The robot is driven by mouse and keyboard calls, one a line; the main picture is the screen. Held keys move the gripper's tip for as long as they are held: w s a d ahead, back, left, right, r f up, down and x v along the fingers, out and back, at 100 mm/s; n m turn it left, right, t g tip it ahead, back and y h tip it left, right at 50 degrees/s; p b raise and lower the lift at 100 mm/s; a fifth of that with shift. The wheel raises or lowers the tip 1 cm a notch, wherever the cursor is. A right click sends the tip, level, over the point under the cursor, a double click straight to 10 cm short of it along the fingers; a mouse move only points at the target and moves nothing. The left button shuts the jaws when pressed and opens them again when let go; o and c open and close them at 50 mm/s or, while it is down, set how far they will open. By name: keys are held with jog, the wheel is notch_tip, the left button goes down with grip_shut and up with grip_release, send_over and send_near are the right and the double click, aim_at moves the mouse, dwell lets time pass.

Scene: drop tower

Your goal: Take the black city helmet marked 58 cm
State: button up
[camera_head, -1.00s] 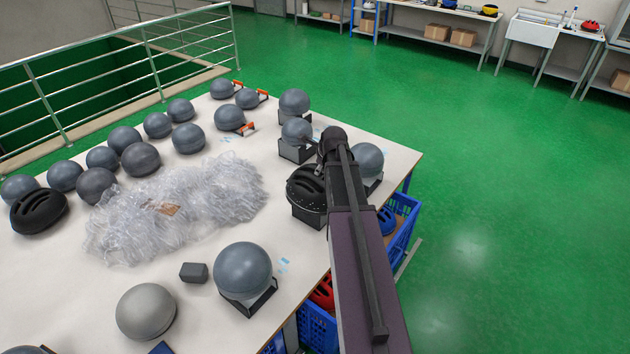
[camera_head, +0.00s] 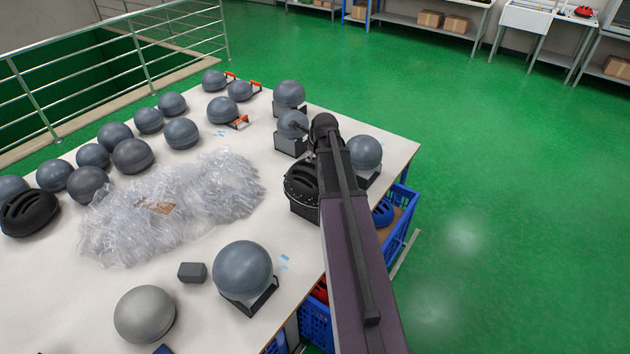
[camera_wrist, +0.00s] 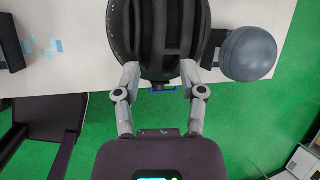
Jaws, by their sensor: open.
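A black helmet (camera_head: 301,184) sits on a dark stand near the table's right edge in the head view, partly behind my arm. My arm hides the fingers in the head view. A second black helmet (camera_head: 30,212) lies at the table's left edge. I can read no size mark on either helmet.
Grey headforms stand around the white table (camera_head: 215,312), one (camera_head: 364,152) right of my arm; a grey ball (camera_wrist: 248,54) is close right of the helmet in the wrist view. Clear plastic wrap (camera_head: 170,205) covers the middle. Blue crates (camera_head: 397,222) stand below the right edge.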

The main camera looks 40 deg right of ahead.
jog(key=shift+d+f, duration=0.1)
jog(key=b, duration=0.8)
send_over(306, 169)
jog(key=s, duration=0.3)
jog(key=f, duration=0.7)
jog(key=shift+w+a+f, duration=0.15)
jog(key=shift+a+f, duration=0.1)
jog(key=shift+b+x, duration=2.15)
jog(key=shift+x, duration=0.4)
grip_shut()
